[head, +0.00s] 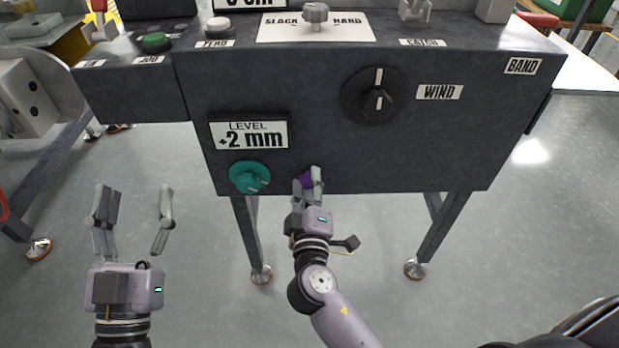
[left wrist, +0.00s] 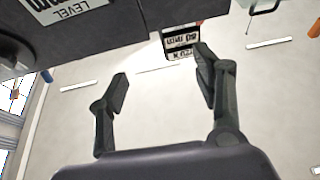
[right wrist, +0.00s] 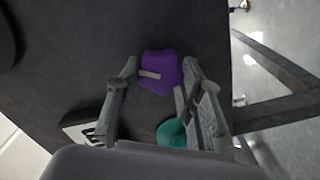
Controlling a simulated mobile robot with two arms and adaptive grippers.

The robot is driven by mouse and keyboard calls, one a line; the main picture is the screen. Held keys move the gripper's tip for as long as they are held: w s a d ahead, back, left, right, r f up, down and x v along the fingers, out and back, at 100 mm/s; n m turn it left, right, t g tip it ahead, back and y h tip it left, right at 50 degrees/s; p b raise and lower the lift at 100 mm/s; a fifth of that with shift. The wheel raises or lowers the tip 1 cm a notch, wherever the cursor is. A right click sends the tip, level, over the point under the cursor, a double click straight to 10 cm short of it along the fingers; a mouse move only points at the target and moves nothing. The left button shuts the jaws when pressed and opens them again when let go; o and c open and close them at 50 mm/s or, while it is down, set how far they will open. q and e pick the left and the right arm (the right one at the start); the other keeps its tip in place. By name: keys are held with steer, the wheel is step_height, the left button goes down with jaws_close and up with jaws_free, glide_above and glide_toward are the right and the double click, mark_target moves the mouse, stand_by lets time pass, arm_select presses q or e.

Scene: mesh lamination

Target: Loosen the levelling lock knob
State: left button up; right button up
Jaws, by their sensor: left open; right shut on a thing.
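The levelling lock knob appears to be the purple lobed knob (right wrist: 160,73) on the lower front of the dark panel, with a pale line across its face. In the head view the purple knob (head: 306,180) is mostly hidden by my right gripper (head: 308,186). My right gripper (right wrist: 155,85) is shut on the purple knob, with a finger on each side. The teal knob (head: 249,177) sits to its left under the "LEVEL +2 mm" display (head: 249,134). My left gripper (head: 132,205) is open and empty, left of the panel; its spread fingers show in the left wrist view (left wrist: 160,90).
The black "WIND" dial (head: 375,96) is higher on the panel (head: 330,140). A grey knob (head: 315,14), a green button (head: 156,42) and a white button (head: 218,25) are on top. Panel legs (head: 442,228) stand on the floor. Floor around my left gripper is clear.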

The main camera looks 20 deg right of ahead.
steer(key=n+p, duration=0.1)
steer(key=n, duration=0.1)
steer(key=shift+r+n, duration=0.15)
steer(key=shift+n, duration=0.25)
steer(key=n+p, duration=0.2)
steer(key=n, duration=0.1)
arm_select(q)
step_height(320, 180, down, 15)
steer(key=s+a+g+y, duration=0.1)
steer(key=a+g+y, duration=0.1)
steer(key=g, duration=0.7)
steer(key=shift+s+a+y, duration=0.15)
steer(key=shift+a+y, duration=0.15)
steer(key=shift+y, duration=0.3)
arm_select(e)
steer(key=shift+f, duration=0.2)
arm_select(q)
steer(key=shift+f, duration=0.1)
arm_select(e)
steer(key=o, duration=1.2)
steer(key=shift+c, duration=0.2)
